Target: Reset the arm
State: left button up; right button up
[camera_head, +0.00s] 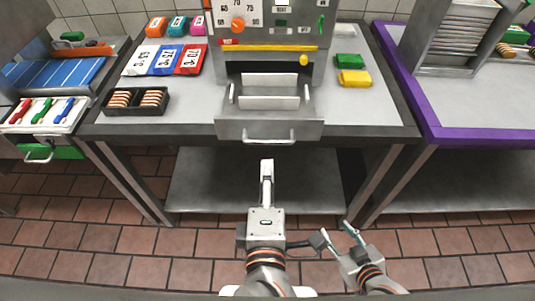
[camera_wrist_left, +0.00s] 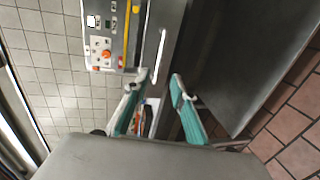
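My left gripper (camera_head: 267,170) is in front of the central grey machine (camera_head: 275,65), below its pulled-out drawer (camera_head: 268,130) in the picture. In the head view its fingers show edge-on. In the left wrist view (camera_wrist_left: 158,88) the two fingers stand apart with nothing held between them. My right gripper (camera_head: 337,234) is lower and to the right, over the floor area, with its fingertips spread and empty. A dark tray (camera_head: 136,112) with striped cream sandwiches (camera_head: 152,98) stands on the table left of the machine.
The grey table (camera_head: 370,115) also holds coloured number cards (camera_head: 188,60) and green and yellow blocks (camera_head: 353,77). A purple-edged table (camera_head: 480,136) with a metal rack (camera_head: 455,40) is at right. A station with coloured handles (camera_head: 42,112) is at left. Tiled floor lies in front.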

pick_arm(q)
jog(key=w+a+r+m+t, duration=0.4)
jog(key=a+r+m+t, duration=0.1)
jog(key=r+m+t, duration=0.15)
notch_tip(320, 180, down, 19)
jog(key=s+a+m+g+h, duration=0.25)
jog(key=m+g+h, duration=0.45)
jog(key=m, duration=0.7)
jog(key=s+a+f+m+g+y, duration=0.2)
jog(key=s+a+f+g+y, duration=0.2)
jog(key=a+f, duration=0.8)
notch_tip(320, 180, down, 2)
jog(key=shift+a+f, duration=0.15)
jog(key=shift+f, duration=0.1)
jog(key=shift+w, duration=0.1)
